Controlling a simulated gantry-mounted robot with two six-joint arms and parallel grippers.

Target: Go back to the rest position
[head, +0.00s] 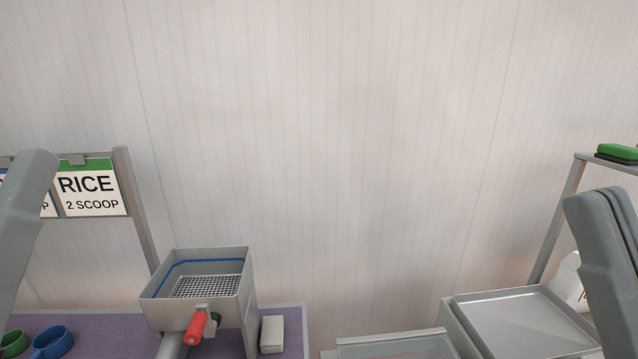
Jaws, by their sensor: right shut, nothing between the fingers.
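A grey part of my left arm stands at the left edge, in front of the sign rack. Its fingers cannot be made out, so I cannot tell whether the left gripper is open or shut. The lower parts of both arms are cut off by the frame.
A metal basin with a mesh basket (205,286) and red handle (197,328) stands lower left on a purple mat (289,325). A rice sign (90,190), blue cup (53,342) and green cup (13,344) are left. A metal tray (520,325) is lower right.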

